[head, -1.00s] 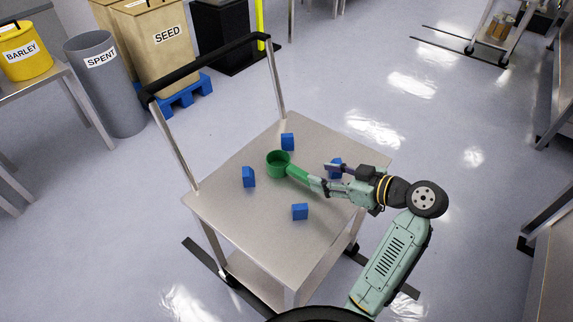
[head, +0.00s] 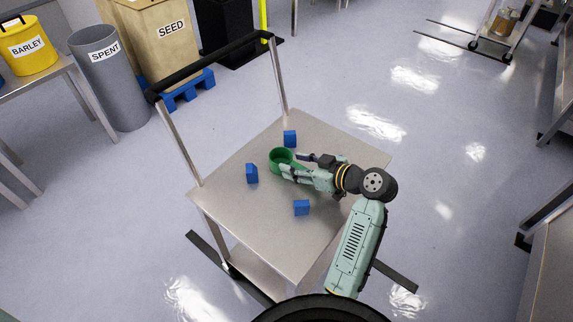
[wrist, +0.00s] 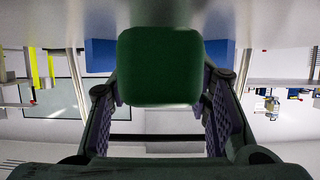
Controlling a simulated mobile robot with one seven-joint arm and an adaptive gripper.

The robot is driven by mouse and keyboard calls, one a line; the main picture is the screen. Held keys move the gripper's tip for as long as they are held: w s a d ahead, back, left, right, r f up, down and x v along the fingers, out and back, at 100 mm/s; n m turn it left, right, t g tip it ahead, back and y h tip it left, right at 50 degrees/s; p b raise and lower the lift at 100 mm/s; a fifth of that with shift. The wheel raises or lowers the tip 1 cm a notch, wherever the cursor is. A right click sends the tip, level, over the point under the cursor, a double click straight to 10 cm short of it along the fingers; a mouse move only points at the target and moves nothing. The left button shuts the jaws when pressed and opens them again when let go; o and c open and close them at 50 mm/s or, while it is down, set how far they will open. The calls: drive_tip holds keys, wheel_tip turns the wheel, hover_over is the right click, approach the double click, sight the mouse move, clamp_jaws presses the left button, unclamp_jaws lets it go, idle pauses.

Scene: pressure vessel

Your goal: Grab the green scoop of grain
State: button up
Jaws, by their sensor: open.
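The green scoop (head: 280,156) stands on the steel cart top, its round cup toward the left and its handle side toward my gripper. My gripper (head: 293,166) is at the scoop, with its fingers reaching along the handle and hiding most of it. In the wrist view the green scoop (wrist: 160,66) fills the middle, between the two finger pads of my open gripper (wrist: 160,103). I cannot tell whether either pad touches it. The inside of the cup is too small to show grain clearly.
Blue blocks stand around the scoop on the cart (head: 240,215): one behind (head: 290,138), one at left (head: 252,173), one in front (head: 301,207). The cart's handle frame (head: 215,65) rises at its far left. Barley (head: 30,46), spent (head: 110,80) and seed (head: 160,45) containers stand beyond.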

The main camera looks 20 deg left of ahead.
drive_tip(key=shift+c, duration=0.5)
clamp_jaws()
drive_tip(key=shift+r, duration=0.15)
